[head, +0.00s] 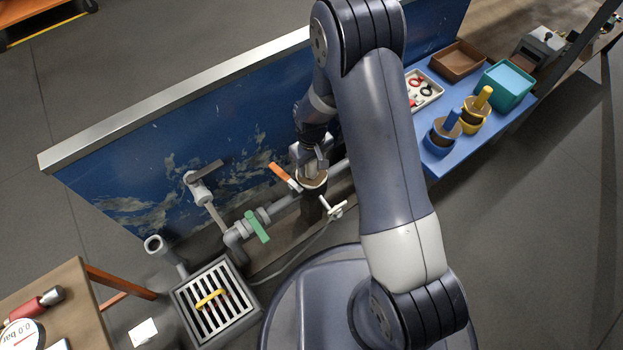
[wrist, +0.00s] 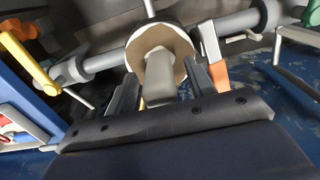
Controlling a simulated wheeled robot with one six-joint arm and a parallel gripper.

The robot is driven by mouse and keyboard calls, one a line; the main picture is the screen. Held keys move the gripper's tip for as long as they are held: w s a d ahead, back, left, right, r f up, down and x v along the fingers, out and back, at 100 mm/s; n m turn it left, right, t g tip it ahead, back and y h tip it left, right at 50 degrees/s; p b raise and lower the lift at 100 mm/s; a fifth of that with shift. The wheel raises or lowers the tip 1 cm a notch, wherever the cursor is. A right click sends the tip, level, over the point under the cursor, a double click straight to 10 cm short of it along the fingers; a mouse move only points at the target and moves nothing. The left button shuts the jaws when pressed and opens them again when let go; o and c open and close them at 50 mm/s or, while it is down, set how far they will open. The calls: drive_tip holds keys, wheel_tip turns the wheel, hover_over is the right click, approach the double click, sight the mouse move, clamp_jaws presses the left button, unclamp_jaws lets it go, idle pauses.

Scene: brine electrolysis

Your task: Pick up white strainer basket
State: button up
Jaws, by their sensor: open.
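The strainer housing (head: 318,183) is an open round cup with a pale rim and brown inside, set in the grey pipe line; it also shows in the wrist view (wrist: 181,53). A pale, blunt piece (wrist: 158,90), which looks like the top of the white strainer basket, stands up from the housing. My gripper (head: 311,163) is above the housing, pointing down. In the wrist view its open fingers (wrist: 160,85) lie either side of the pale piece, with a gap showing at each side. The lower part of the basket is hidden.
An orange valve handle (head: 281,172) sits close left of the housing, and a white lever (head: 335,209) is below it. A green handle (head: 257,226) is further along the pipe. A blue wall panel (head: 200,140) stands behind. A floor drain grate (head: 193,312) is lower left.

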clamp_jaws()
idle(0.6)
